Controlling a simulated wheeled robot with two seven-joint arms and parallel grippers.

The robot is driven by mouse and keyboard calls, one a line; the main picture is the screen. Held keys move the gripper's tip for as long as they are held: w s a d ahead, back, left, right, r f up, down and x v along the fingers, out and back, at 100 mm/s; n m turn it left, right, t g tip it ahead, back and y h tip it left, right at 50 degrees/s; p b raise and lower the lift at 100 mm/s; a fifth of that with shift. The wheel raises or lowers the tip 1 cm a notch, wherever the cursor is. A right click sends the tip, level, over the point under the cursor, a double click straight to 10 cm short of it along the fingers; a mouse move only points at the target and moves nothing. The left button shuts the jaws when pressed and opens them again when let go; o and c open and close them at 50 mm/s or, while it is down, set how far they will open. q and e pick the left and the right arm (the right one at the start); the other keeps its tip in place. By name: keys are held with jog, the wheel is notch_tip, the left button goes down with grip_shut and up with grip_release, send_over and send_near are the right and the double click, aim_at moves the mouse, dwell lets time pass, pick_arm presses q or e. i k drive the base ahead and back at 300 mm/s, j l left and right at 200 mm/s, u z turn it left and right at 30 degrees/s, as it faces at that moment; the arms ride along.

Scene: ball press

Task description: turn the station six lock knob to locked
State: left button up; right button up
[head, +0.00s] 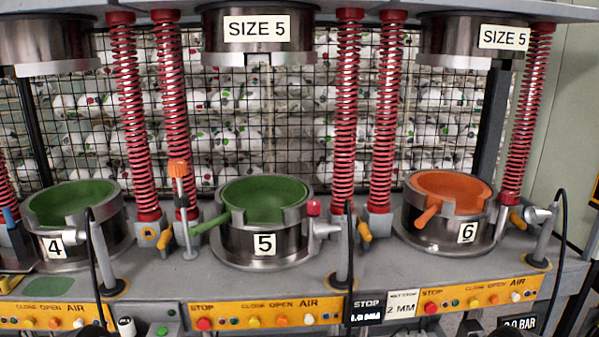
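Station six in the head view is a round steel mould cup (448,222) with an orange lining and a "6" plate (467,233) on its front. An orange handle (428,215) sticks out at its front left. At its right side are a small yellow-orange knob (517,220) and a silver conical knob (538,215) near a grey post. I cannot tell for sure which is the lock knob, nor whether it stands at locked. Neither gripper can be made out; no gripper touches station six.
Station five (262,225) and station four (76,215) have green-lined cups. Red spring columns (384,120) stand between stations. A "SIZE 5" upper mould (472,38) hangs above station six. Black hoses (562,240) and a yellow button panel (478,300) run along the front. A ball rack stands behind.

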aim_at(507, 197)
jog(key=l, duration=0.7)
jog(key=k+l+u, duration=0.1)
jog(key=l, duration=1.25)
jog(key=k+l, duration=0.1)
jog(key=l, duration=0.55)
jog(key=u, duration=0.05)
